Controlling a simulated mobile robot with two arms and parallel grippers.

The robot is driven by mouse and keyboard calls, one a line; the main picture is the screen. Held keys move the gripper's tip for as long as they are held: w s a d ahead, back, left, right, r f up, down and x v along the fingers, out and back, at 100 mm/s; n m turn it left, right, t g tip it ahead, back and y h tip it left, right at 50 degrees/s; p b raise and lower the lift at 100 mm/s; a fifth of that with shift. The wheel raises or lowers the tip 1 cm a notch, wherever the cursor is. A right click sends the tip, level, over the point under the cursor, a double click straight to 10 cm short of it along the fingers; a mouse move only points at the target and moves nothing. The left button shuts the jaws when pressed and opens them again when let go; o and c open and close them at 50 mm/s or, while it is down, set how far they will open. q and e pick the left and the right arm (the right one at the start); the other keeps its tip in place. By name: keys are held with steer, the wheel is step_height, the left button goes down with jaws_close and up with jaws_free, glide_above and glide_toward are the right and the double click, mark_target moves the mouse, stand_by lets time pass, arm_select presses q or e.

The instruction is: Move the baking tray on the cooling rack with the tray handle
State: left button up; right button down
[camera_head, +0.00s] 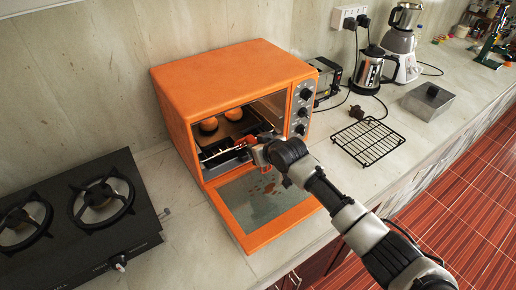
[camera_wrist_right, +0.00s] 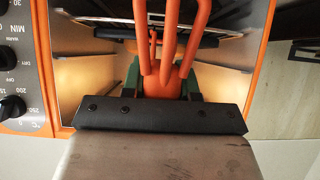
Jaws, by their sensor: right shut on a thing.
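The dark baking tray (camera_head: 226,128) is inside the open orange toaster oven (camera_head: 232,82), with round baked pieces (camera_head: 208,124) on it. My right gripper (camera_head: 262,148) is at the oven mouth, above the lowered door. It is shut on the orange tray handle, whose prongs (camera_wrist_right: 168,50) reach into the oven in the right wrist view. Whether the prongs grip the tray is not clear. The black wire cooling rack (camera_head: 368,141) lies empty on the counter, right of the oven. My left gripper is not in view.
The lowered oven door (camera_head: 262,208) juts toward the counter's front. A black gas stove (camera_head: 75,215) stands left. A toaster (camera_head: 326,80), kettle (camera_head: 371,70), blender (camera_head: 400,45) and metal box (camera_head: 428,100) stand behind and right of the rack. A dark plug and cord lie by the rack.

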steer(key=shift+r+t, duration=0.25)
steer(key=shift+t, duration=0.05)
steer(key=shift+r, duration=0.3)
stand_by(0.4)
steer(key=shift+f, duration=0.1)
stand_by(0.3)
stand_by(0.3)
steer(key=s+d+p, duration=0.3)
steer(key=s+d, duration=0.6)
steer(key=s, duration=0.3)
steer(key=s+d+p, duration=0.4)
steer(key=s+d, duration=0.5)
steer(key=s, duration=0.3)
steer(key=shift+s+p, duration=0.3)
stand_by(0.4)
steer(key=shift+w, duration=0.1)
